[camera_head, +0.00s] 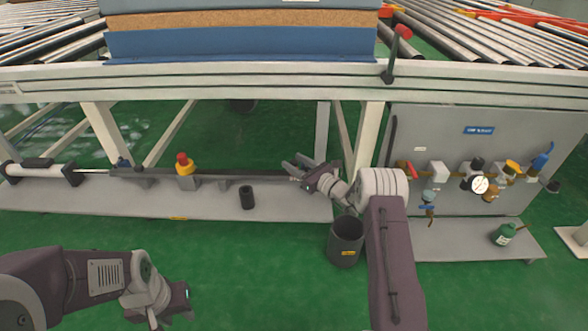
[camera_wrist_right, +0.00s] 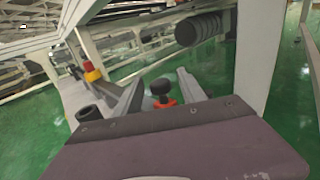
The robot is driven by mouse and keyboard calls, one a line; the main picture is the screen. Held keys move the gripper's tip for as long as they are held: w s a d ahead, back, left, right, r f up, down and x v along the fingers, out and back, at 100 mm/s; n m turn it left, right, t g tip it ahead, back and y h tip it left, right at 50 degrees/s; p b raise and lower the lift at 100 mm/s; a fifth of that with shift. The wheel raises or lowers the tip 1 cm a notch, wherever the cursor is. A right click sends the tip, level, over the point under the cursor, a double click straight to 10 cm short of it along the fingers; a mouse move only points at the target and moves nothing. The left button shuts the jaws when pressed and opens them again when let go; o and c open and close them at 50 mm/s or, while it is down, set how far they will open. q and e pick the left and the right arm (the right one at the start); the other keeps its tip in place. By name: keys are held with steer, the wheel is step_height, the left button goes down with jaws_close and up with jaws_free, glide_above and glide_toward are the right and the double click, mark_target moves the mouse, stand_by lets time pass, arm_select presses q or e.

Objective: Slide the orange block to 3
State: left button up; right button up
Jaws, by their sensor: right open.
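An orange-red block (camera_wrist_right: 165,103) with a black knob (camera_wrist_right: 161,87) shows between the two fingers of my right gripper (camera_wrist_right: 158,92) in the right wrist view. The fingers are apart, one on each side of the knob, and I cannot tell whether they touch it. In the head view my right gripper (camera_head: 294,168) is at the right end of the dark rail (camera_head: 240,174), and I cannot make out the block there. My left gripper (camera_head: 183,302) is low at the left over the green floor, away from the rail. No mark reading 3 is legible.
A red-topped yellow button (camera_head: 185,164) and a black cup-like piece (camera_head: 247,197) stand on the grey shelf (camera_head: 130,200). A dark bin (camera_head: 346,240) stands below my right forearm. A valve panel (camera_head: 450,140) is at the right. The conveyor frame (camera_head: 250,80) with stacked mattresses is above.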

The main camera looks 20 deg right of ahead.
steer(key=shift+w+a+r, duration=0.1)
steer(key=shift+w+a, duration=0.1)
steer(key=shift+w, duration=0.1)
steer(key=shift+c, duration=0.3)
jaws_close()
stand_by(1.0)
